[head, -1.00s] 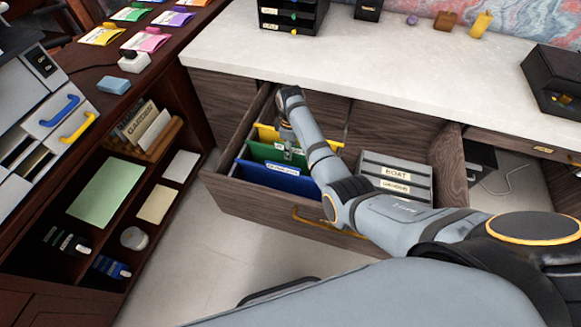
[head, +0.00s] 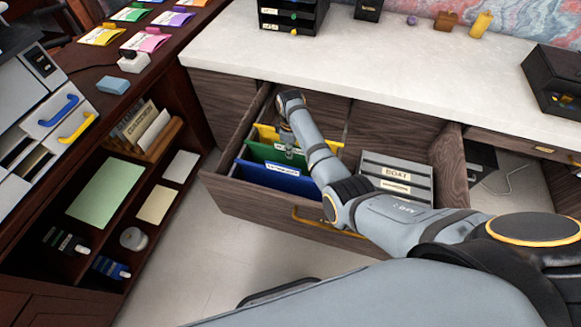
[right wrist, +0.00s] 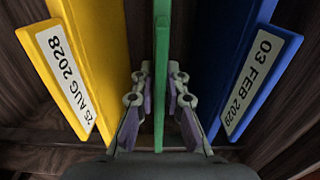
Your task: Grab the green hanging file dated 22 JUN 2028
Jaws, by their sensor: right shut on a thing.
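The green hanging file (head: 262,152) hangs in the open drawer, between a yellow file (head: 266,133) and a blue file (head: 306,188). My right gripper (head: 287,148) reaches down into the drawer at the green file. In the right wrist view the two fingers are shut on the green file (right wrist: 160,50), seen edge-on between them. Its date label cannot be read in either view. My left gripper is out of view.
The wooden drawer (head: 235,202) also holds grey trays (head: 425,170) at its right. The white countertop (head: 400,62) lies just behind and above it. A dark shelf unit (head: 172,215) stands at the left, with bare floor between.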

